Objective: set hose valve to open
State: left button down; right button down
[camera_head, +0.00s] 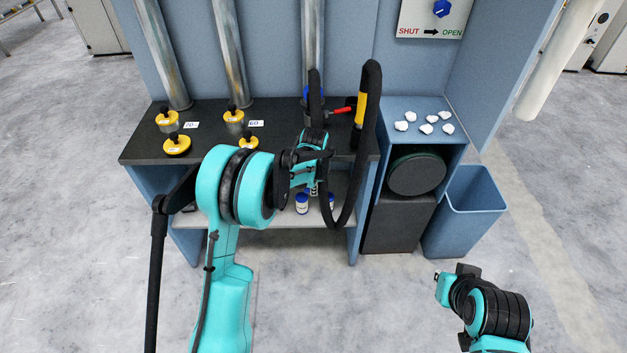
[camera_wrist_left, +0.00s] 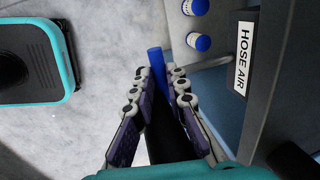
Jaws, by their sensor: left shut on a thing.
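A red lever (camera_head: 342,110) sits beside a blue fitting (camera_head: 309,93) at the foot of the right-hand pipe and points to the right. I take it for the hose valve. A black hose (camera_head: 371,85) arches up at the right and hangs in a loop below the bench. My left gripper (camera_head: 318,143) is in front of the bench's right part. In the left wrist view it is shut on a dark piece with a blue end (camera_wrist_left: 156,58), seemingly part of the hose. My right gripper (camera_head: 452,282) is low at the right, empty space around it; its jaws are unclear.
A sign (camera_head: 430,30) reads SHUT, arrow, OPEN, with a blue knob. White tufts (camera_head: 426,128) lie on a blue cabinet beside a blue bin (camera_head: 463,212). A HOSE AIR label (camera_wrist_left: 243,55) and bottles (camera_wrist_left: 198,42) are near.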

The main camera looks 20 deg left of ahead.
pick_arm(q)
jog(key=c, duration=1.8)
grip_release()
jog(key=shift+s, duration=0.25)
jog(key=shift+r, duration=0.1)
jog(key=v, duration=1.1)
jog(key=shift+d+r, duration=0.1)
jog(key=shift+r, duration=0.35)
